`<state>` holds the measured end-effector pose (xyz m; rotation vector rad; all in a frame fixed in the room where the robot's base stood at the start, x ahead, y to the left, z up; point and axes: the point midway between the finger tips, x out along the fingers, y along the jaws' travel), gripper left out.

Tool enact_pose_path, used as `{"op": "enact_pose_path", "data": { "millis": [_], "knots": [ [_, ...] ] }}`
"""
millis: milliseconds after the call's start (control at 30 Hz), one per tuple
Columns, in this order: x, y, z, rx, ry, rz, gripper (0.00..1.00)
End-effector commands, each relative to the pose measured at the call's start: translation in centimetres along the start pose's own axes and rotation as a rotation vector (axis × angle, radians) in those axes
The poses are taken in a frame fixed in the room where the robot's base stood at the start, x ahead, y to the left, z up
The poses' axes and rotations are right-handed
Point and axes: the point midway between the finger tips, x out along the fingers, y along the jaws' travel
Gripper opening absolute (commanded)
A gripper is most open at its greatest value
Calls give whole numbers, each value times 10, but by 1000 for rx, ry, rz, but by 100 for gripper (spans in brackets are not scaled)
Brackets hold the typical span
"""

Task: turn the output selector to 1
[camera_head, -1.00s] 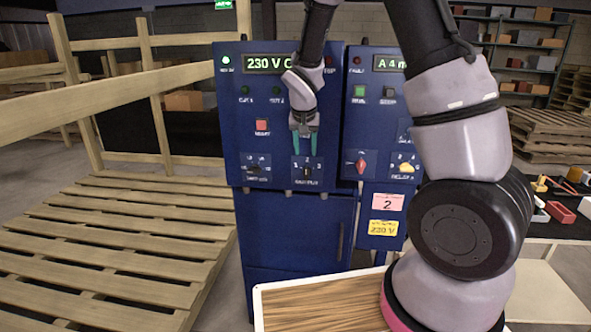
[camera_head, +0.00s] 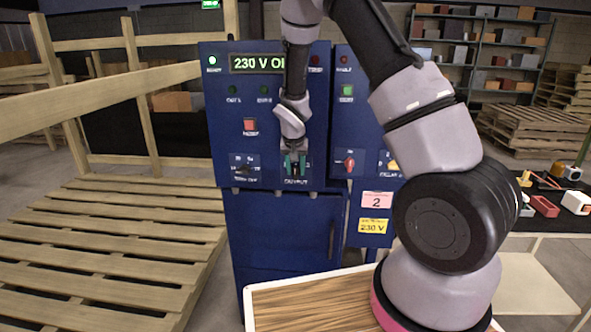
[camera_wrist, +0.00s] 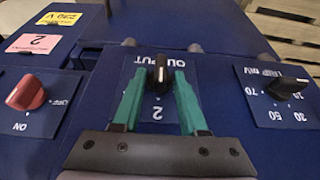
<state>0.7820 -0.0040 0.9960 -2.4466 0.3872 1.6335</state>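The output selector is a small black knob (camera_wrist: 158,74) on a blue plate marked OUTPUT, seen upside down in the wrist view. The numeral 2 shows on the plate on the gripper side of the knob; other numerals are hidden by the fingers. The knob's bar lies roughly in line with the 2; I cannot tell its pointing end. My gripper (camera_wrist: 160,80) is open, its two green fingers on either side of the knob with small gaps seeming to remain. In the head view, my gripper (camera_head: 295,163) covers the knob, above the OUTPUT label.
A red knob (camera_wrist: 26,93) and another black knob (camera_wrist: 287,87) flank the selector. The blue cabinet (camera_head: 277,240) has a display (camera_head: 258,64) reading 230 V, partly hidden by my arm. A red button (camera_head: 250,126) sits above left. Wooden pallets (camera_head: 110,240) stand at left.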

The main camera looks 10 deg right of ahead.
Motion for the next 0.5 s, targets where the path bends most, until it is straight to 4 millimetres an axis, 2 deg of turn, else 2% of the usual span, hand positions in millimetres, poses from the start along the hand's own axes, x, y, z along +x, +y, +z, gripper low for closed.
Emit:
{"op": "enact_pose_path", "data": {
  "millis": [33,67,100,500],
  "knots": [
    [0,0,0,0,0,0,14],
    [0,0,0,0,0,0,3],
    [0,0,0,0,0,0,0],
    [0,-4,1,-30,0,61,0]
  ]
}}
